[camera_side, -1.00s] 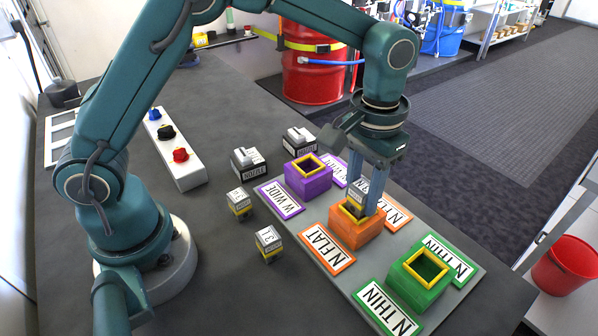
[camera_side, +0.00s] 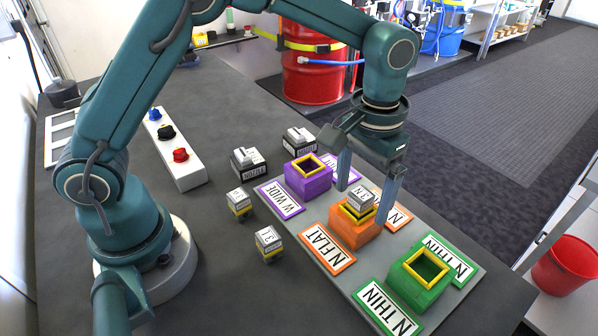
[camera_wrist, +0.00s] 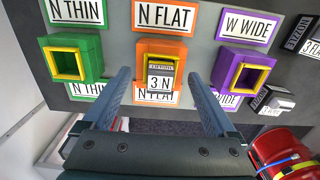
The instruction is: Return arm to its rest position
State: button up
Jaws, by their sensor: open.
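My gripper (camera_side: 368,182) is open above the orange N FLAT socket (camera_side: 352,232), one finger on each side of a small grey and yellow block marked 3 N (camera_side: 360,203). The block sits upright in the top of the orange socket, and the fingers are apart from it. In the wrist view the block (camera_wrist: 160,80) shows in the socket between my open fingers (camera_wrist: 160,85). My arm reaches out over the bench from its base at the left.
The purple W WIDE socket (camera_side: 308,182) and green N THIN socket (camera_side: 408,290) are empty. Several loose blocks (camera_side: 268,240) stand left of the plate. A button box (camera_side: 175,150) lies near my base. A red drum (camera_side: 312,70) stands behind the bench.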

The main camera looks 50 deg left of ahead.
jog(key=shift+r, duration=0.1)
jog(key=shift+r, duration=2.95)
jog(key=shift+s, duration=0.1)
jog(key=c, duration=0.5)
jog(key=shift+s+r, duration=0.1)
jog(key=shift+r, duration=0.15)
jog(key=c, duration=0.5)
notch_tip(320, 180, up, 3)
jog(key=shift+r, duration=0.2)
grip_shut()
jog(key=shift+f, duration=2.8)
